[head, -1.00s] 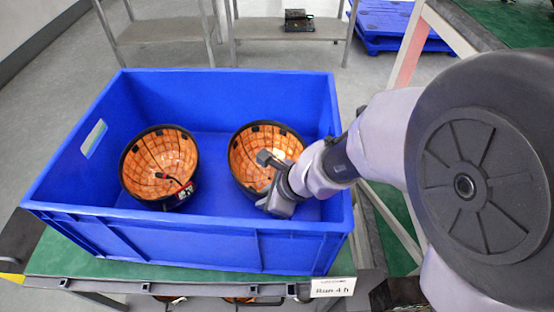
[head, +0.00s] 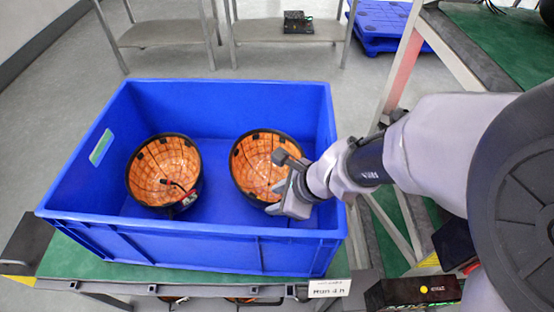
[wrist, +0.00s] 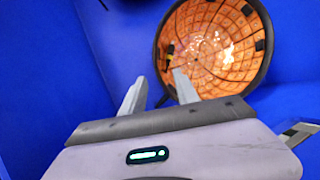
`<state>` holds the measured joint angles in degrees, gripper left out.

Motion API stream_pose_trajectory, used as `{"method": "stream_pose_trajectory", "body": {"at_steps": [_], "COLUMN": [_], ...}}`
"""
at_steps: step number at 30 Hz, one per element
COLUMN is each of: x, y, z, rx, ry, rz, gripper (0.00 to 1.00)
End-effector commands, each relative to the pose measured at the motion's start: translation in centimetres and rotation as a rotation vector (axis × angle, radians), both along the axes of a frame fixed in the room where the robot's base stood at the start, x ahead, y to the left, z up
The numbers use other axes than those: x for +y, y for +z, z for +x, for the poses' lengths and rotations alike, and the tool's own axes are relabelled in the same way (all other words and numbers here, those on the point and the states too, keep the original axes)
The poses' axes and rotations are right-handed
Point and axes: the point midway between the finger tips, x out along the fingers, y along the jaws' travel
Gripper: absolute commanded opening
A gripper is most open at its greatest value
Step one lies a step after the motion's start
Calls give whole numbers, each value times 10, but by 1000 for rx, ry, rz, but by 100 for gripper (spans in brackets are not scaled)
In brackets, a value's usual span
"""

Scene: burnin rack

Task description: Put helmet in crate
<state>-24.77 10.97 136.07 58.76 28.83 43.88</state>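Two helmets lie in the blue crate (head: 190,232) with their orange inner sides facing up. The left helmet (head: 158,168) rests beside a red and black piece at its lower rim. The right helmet (head: 252,165) is near the crate's right side, partly hidden by my gripper (head: 284,180). In the wrist view the right helmet (wrist: 215,50) shows beyond my fingers, with orange padding and a dark rim. My gripper (wrist: 158,92) is open, its two fingers apart with nothing between them. It is inside the crate, close to the helmet's near right rim; contact is unclear.
The crate stands on a green-topped bench (head: 90,255) with a label (head: 330,288) on its front edge. A metal-framed rack (head: 405,70) stands to the right. Grey shelves (head: 160,32) and a blue pallet (head: 385,20) are behind. Crate walls surround my gripper.

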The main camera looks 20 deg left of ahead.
Motion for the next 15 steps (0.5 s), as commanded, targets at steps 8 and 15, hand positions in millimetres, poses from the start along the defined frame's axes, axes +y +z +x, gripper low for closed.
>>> {"method": "stream_pose_trajectory", "body": {"at_steps": [8, 15], "x": [-25, -26], "y": [45, 44], "z": [-8, -9], "rx": [0, 1], "ry": [-1, 0], "rz": [0, 0], "gripper": [37, 37]}}
